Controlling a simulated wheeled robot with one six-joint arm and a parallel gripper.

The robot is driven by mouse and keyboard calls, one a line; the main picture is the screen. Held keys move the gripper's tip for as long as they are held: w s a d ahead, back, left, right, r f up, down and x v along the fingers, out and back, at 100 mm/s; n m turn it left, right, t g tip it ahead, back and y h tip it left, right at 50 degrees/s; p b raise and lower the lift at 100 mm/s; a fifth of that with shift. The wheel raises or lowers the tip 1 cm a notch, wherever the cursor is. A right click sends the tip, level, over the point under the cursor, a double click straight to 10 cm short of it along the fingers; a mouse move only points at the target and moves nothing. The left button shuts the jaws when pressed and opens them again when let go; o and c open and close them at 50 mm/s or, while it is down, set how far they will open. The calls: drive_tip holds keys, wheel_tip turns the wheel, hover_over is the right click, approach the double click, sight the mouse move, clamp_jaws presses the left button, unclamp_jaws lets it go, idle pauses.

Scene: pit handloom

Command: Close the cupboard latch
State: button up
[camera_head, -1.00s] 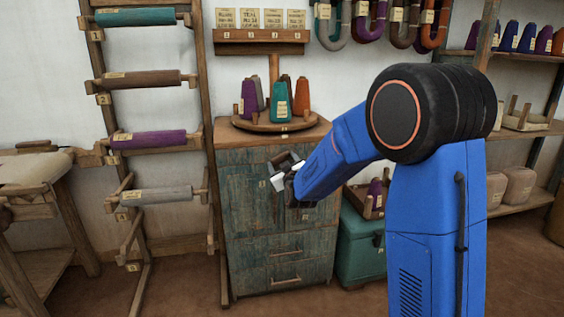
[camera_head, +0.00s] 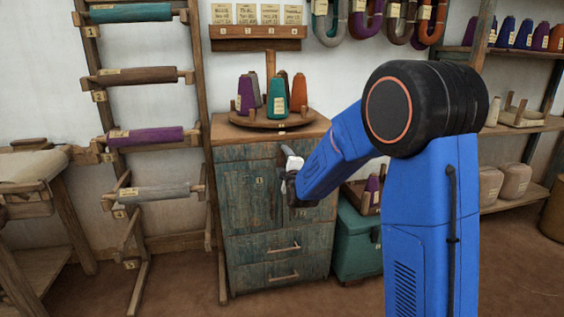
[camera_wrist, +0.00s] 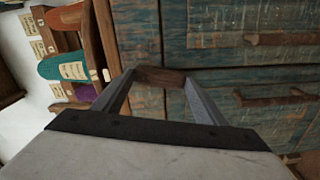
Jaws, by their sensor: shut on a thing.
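The weathered blue-green cupboard (camera_head: 250,195) stands against the wall under a wooden top. My gripper (camera_head: 289,165) is at its upper front, near the seam between the doors. In the wrist view my two grey fingers (camera_wrist: 160,84) are shut on a brown wooden piece, which looks like the cupboard latch (camera_wrist: 160,76). It lies across between the fingertips, against the cupboard front. In the head view my gripper and arm hide the latch and much of the right door.
A round wooden stand (camera_head: 270,120) with several yarn cones is on the cupboard top. Below the doors are drawers with bar handles (camera_head: 283,249). A teal chest (camera_head: 357,243) stands close on the right and a roller rack (camera_head: 150,137) on the left.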

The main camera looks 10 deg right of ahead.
drive_tip(key=shift+d+f+n, duration=0.1)
drive_tip(key=shift+d+n, duration=0.1)
drive_tip(key=shift+n, duration=0.9)
drive_tip(key=o, duration=1.1)
drive_tip(key=shift+c, duration=0.2)
drive_tip(key=shift+s, duration=0.15)
drive_tip(key=s, duration=1.7)
drive_tip(key=shift+s, duration=0.1)
